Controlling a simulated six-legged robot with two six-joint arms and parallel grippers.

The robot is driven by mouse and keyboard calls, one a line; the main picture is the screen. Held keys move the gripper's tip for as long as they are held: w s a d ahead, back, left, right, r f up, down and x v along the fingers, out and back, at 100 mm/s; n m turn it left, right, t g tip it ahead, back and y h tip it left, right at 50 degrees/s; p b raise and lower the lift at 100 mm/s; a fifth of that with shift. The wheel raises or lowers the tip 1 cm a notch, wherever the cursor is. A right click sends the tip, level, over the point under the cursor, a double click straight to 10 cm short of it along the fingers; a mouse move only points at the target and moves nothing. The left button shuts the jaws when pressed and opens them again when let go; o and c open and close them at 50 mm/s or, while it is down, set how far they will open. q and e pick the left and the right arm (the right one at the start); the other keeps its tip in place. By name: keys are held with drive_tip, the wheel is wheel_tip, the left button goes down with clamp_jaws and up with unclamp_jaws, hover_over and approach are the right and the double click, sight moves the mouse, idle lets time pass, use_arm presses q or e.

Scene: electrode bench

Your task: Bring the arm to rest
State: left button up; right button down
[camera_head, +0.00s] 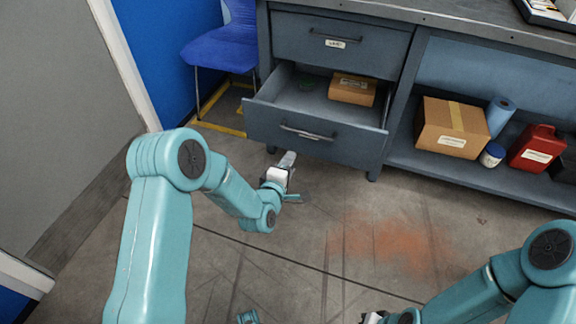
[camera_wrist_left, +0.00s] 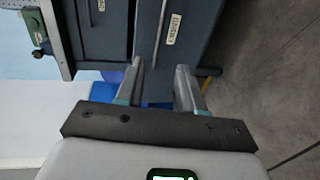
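My left arm comes in from the left in the head view, bent at the elbow. Its gripper (camera_head: 287,162) is over the floor, just in front of and below the open lower drawer (camera_head: 310,137). In the left wrist view the two grey fingers (camera_wrist_left: 160,82) stand apart with nothing between them. My right arm shows at the lower right of the head view, and only a small pale part near its gripper (camera_head: 372,318) shows at the bottom edge. Its fingers are cut off by the frame.
The open drawer holds a small cardboard box (camera_head: 353,89). A bigger box (camera_head: 452,127), blue roll (camera_head: 500,115), white jar (camera_head: 491,154) and red canister (camera_head: 537,147) stand on the low shelf. A blue chair (camera_head: 222,50) is left of the bench. The middle floor is clear.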

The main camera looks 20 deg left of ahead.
use_arm(q)
drive_tip(key=shift+a, duration=0.1)
drive_tip(key=s+d+f+m+g+h, duration=0.1)
drive_tip(key=s+f+m+g, duration=0.4)
drive_tip(key=s+f, duration=0.7)
drive_tip(key=s+d+f+m+g+h, duration=0.15)
drive_tip(key=s+m+g, duration=0.35)
drive_tip(key=s, duration=0.6)
drive_tip(key=s+d+f+m+g+h, duration=0.1)
drive_tip(key=s+d+f+m+g, duration=0.3)
drive_tip(key=s, duration=0.6)
wheel_tip(320, 180, up, 26)
drive_tip(key=a+m+g+p, duration=0.1)
drive_tip(key=p, duration=2.3)
drive_tip(key=shift+a+p, duration=0.15)
drive_tip(key=shift+p, duration=0.2)
